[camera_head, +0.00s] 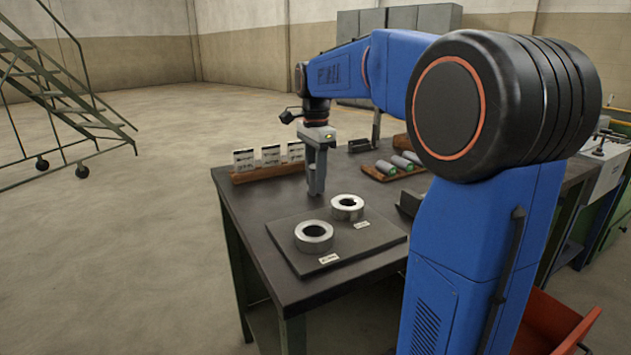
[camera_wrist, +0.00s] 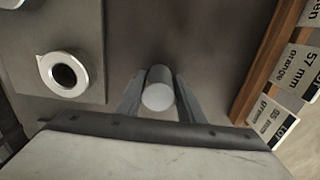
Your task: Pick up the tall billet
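In the wrist view, a grey cylindrical billet (camera_wrist: 158,96) stands between the two fingers of my gripper (camera_wrist: 160,82), its round top facing the camera. The fingers are very close along both sides of it; I cannot tell whether both press on it. In the head view my gripper (camera_head: 317,190) points straight down, its fingertips low over the dark table (camera_head: 262,235), behind the two rings. The billet is not clearly made out there, being hidden by or blending with the fingers. Its full height cannot be judged.
Two metal rings (camera_head: 314,236) (camera_head: 347,207) sit on a dark plate (camera_head: 375,240) in front of my gripper. A wooden rack with label cards (camera_head: 270,156) stands close by on the left. A wooden tray with several grey-green cylinders (camera_head: 392,168) lies to the right.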

